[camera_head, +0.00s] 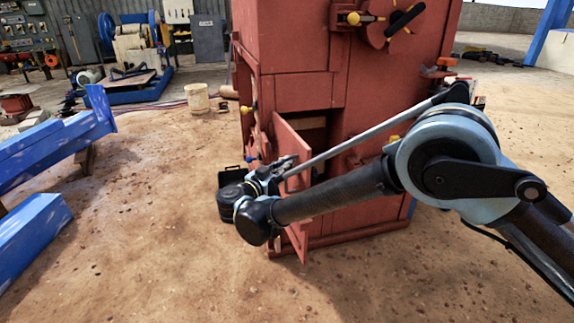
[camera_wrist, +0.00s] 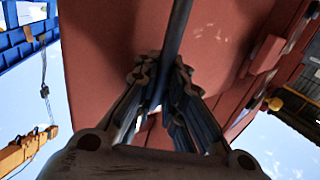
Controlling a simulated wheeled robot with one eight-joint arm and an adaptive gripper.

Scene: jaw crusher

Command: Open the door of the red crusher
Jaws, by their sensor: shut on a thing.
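The red crusher (camera_head: 342,100) stands in the middle of the head view. Its door (camera_head: 292,145), a red panel low on the front, stands ajar, with a dark opening (camera_head: 313,133) beside it. My gripper (camera_head: 286,166) is at the door in the head view, partly hidden by my wrist. In the wrist view, the fingers of my gripper (camera_wrist: 164,75) are closed around a dark narrow bar (camera_wrist: 178,30), which looks like the door's edge or handle; I cannot tell which. Red panels (camera_wrist: 100,65) fill much of that view.
Blue beams (camera_head: 50,150) lie on the left. Machinery (camera_head: 130,50) stands at the back left. The dirt floor (camera_head: 130,240) in front is clear.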

